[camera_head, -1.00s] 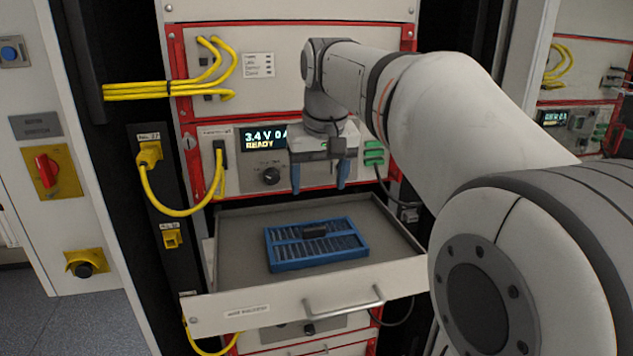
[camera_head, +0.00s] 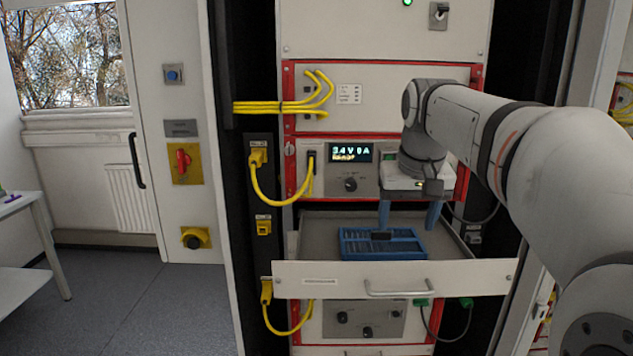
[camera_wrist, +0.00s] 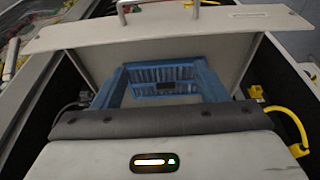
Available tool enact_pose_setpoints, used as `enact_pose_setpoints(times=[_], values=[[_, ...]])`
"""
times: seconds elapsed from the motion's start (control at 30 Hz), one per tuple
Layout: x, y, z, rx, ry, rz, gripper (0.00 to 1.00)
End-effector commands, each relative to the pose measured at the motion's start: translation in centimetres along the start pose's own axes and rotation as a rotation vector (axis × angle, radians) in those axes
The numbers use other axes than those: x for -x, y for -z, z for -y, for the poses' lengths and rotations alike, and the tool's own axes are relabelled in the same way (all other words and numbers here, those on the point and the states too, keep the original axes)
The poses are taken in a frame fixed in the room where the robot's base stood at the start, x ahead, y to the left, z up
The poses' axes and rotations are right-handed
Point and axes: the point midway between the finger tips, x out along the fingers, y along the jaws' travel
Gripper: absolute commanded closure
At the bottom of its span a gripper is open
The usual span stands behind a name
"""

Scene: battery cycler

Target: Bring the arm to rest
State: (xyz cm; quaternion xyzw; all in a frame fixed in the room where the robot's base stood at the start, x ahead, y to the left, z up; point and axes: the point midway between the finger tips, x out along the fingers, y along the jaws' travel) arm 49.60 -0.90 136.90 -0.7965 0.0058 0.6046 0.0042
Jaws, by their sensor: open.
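My gripper (camera_head: 410,215) hangs with its blue fingers pointing down above the open drawer, in front of the cycler panel. The fingers are spread apart with nothing between them. The drawer (camera_head: 395,279) is pulled out, and a blue slotted tray (camera_head: 383,254) lies in it.
The cycler display (camera_head: 350,152) stands above the drawer. Yellow cables (camera_head: 280,195) loop at the left of the rack. A white cabinet with a red switch (camera_head: 184,161) stands further left. The floor (camera_head: 150,300) at the left is clear. A white table (camera_head: 30,230) is at the left edge.

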Motion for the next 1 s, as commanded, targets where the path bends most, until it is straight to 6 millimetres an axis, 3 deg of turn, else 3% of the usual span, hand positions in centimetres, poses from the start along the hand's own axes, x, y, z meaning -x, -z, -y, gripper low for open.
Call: enact_pose_setpoints(times=[0.27,0.57,0.67,0.9,1.0], values=[[-1.4,-3.0,0.5,0.008,0.002,-0.004,0.33],[-4.4,-8.7,0.7,0.012,0.002,-0.011,0.33],[-6.0,-11.7,0.7,0.013,0.002,-0.015,0.33],[-11.6,-20.9,0.8,0.017,0.001,-0.027,0.33],[-13.2,-23.2,0.8,0.018,0.001,-0.031,0.33]])
